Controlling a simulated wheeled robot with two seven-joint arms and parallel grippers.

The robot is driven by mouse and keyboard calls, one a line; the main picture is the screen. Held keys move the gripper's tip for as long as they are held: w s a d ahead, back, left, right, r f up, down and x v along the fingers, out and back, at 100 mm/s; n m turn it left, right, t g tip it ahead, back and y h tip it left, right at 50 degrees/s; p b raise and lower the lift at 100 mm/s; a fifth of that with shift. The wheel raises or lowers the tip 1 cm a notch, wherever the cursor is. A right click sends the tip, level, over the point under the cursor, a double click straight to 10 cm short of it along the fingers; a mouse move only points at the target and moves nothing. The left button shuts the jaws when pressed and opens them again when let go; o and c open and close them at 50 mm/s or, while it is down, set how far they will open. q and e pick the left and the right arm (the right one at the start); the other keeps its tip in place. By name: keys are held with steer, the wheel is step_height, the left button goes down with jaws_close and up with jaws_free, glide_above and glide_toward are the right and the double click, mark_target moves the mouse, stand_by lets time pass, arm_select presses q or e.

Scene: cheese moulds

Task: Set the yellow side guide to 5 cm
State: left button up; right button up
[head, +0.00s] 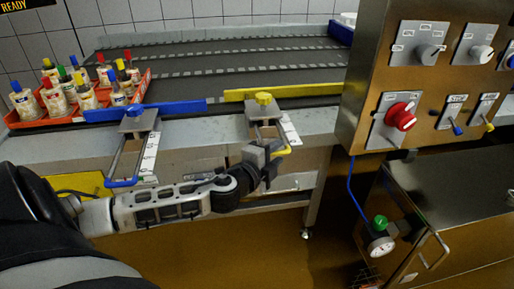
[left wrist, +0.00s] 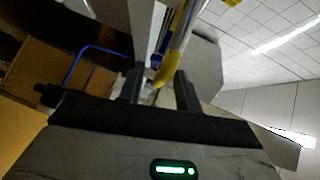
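The yellow side guide (head: 290,91) is a yellow bar above the conveyor edge. A yellow handle (head: 281,152) joins the rods' near end. My left gripper (head: 273,160) is at this handle, partly hiding it. In the left wrist view, the fingers (left wrist: 158,92) are spread, with the yellow handle (left wrist: 172,58) between them and no clear contact. The scale reading is too small to tell. My right gripper is not in view.
A blue side guide (head: 145,111) with its own blue handle stands to the left. An orange tray (head: 62,112) of several bottles sits at the conveyor's left. A steel control panel (head: 425,95) with knobs stands close on the right.

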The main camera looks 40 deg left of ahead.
arm_select(q)
steer(key=s+d+r, duration=0.1)
steer(key=s+r, duration=0.1)
steer(key=s, duration=1.3)
steer(key=shift+r, duration=0.15)
